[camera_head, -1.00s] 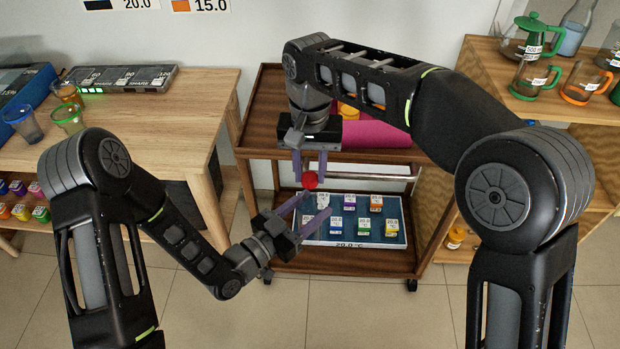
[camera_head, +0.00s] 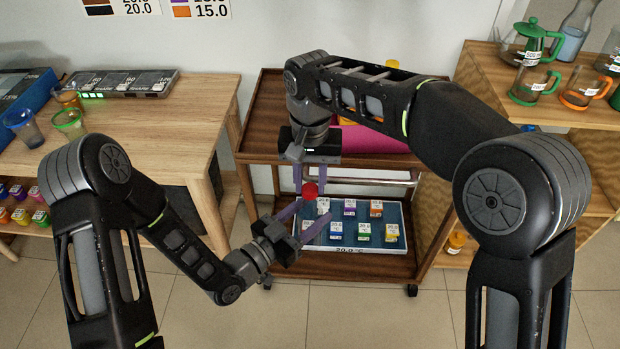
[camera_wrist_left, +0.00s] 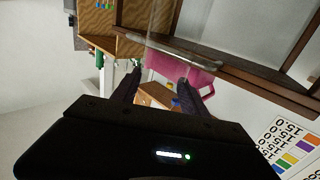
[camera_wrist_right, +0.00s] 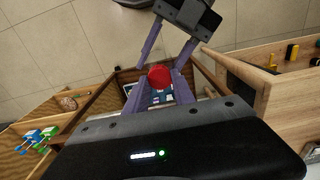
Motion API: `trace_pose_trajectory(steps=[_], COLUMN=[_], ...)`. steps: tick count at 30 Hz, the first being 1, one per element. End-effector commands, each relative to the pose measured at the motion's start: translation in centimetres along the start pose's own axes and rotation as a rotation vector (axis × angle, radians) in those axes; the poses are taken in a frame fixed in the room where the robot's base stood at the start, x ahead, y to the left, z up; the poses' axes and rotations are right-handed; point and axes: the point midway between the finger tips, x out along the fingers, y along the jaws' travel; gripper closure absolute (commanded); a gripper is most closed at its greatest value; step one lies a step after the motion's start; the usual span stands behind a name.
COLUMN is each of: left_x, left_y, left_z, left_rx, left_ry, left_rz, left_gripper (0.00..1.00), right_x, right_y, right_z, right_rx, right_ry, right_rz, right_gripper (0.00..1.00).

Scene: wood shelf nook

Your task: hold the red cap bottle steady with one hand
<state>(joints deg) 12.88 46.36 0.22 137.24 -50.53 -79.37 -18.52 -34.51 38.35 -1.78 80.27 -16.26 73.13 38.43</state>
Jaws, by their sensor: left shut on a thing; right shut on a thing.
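The red cap (camera_head: 311,190) sits above the lower shelf of the wooden cart, and it also shows in the right wrist view (camera_wrist_right: 160,76). My right gripper (camera_head: 310,188) points down from above, its fingers shut on the cap's sides. My left gripper (camera_head: 313,209) reaches in from the lower left, its fingers on either side of the space just below the cap. It is shut on the bottle, whose body I can barely make out. A faint clear shape shows between the left fingers (camera_wrist_left: 157,78) in the left wrist view.
A tray (camera_head: 378,246) with several small labelled bottles lies on the cart's lower shelf, just under the grippers. A pink object (camera_head: 375,140) is on the cart's top shelf. A wooden table (camera_head: 150,130) stands left, and a shelf with glassware (camera_head: 545,80) right.

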Motion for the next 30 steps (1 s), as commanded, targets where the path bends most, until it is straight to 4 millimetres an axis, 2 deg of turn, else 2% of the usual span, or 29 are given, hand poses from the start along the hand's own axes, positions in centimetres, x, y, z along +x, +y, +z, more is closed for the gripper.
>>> trace_pose_trajectory(steps=[19, 30], left_x=[0.03, 0.03], left_y=[0.01, 0.0], left_z=[-0.09, -0.09], left_rx=[0.001, 0.001], left_ry=[0.002, 0.002], left_rz=[0.0, 0.0], left_gripper=[1.0, 1.0], right_x=[0.01, 0.7], right_y=[-0.01, 0.0], right_z=[0.0, -0.01], right_rx=[0.0, 0.0], right_ry=[0.0, 0.0], right_rz=[0.0, 0.0], right_gripper=[1.0, 1.0])
